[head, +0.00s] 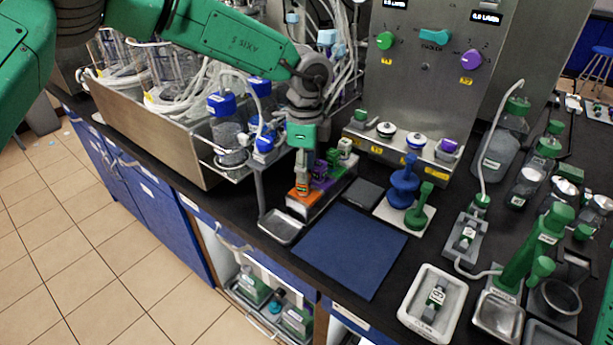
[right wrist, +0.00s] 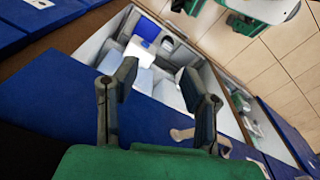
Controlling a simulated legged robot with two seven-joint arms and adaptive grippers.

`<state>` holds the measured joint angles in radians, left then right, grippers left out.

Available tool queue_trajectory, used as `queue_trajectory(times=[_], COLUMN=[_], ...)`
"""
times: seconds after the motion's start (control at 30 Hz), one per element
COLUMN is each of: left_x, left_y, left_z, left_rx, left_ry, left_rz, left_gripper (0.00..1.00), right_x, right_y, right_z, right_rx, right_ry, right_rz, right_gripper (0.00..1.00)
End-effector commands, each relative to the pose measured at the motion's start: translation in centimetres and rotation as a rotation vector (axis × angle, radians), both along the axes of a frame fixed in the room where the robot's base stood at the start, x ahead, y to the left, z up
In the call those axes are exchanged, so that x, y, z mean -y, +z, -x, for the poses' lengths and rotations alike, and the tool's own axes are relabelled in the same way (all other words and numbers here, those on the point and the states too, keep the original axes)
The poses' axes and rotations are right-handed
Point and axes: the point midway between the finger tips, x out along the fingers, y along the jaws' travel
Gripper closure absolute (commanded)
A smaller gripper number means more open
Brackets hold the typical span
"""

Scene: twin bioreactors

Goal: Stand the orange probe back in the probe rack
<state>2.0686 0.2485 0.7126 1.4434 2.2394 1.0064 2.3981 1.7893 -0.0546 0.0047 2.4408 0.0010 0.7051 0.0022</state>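The probe rack (head: 318,203) is a low, narrow holder on the black bench, left of the blue mat. Purple and green pieces (head: 323,172) stand along it. The orange probe (head: 305,195) shows as an orange block at the rack's near end, directly below my left gripper (head: 303,180). The left fingers point down and meet the orange part in the picture. They overlap side-on, so their gap is hidden, and I cannot tell whether the probe is fully seated. My right gripper (right wrist: 158,85) is open and empty in the right wrist view, its fingers wide apart.
A blue mat (head: 350,250) lies clear right of the rack. A small metal tray (head: 282,226) sits at the bench edge. A metal tub of vessels (head: 150,125) stands left. Blue and green stoppers (head: 404,182) stand right. An open cabinet (right wrist: 150,60) lies beyond my right fingers.

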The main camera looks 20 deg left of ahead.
Motion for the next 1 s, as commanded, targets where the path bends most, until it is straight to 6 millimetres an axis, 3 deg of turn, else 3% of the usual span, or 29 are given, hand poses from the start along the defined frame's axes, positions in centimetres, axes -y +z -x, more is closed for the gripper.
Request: queue_trajectory(times=[0.2, 0.4, 0.6, 1.0], left_x=[0.0, 0.0, 0.0, 0.0], left_y=[5.0, 8.2, 9.4, 9.5], left_z=[0.0, 0.0, 0.1, 0.1], left_rx=[0.003, 0.001, -0.001, -0.001], left_ry=[-0.001, 0.001, 0.000, 0.000], left_rz=[0.001, 0.000, 0.001, 0.000], left_gripper=[0.67, 0.67, 0.67, 0.67], right_x=[0.0, 0.0, 0.0, 0.0], right_y=[0.0, 0.0, 0.0, 0.0], right_z=[0.0, 0.0, 0.0, 0.0], right_rx=[0.000, 0.000, 0.000, 0.000], right_ry=[0.000, 0.000, 0.000, 0.000], right_rz=[0.000, 0.000, 0.000, 0.000], right_gripper=[0.62, 0.62, 0.62, 0.62])
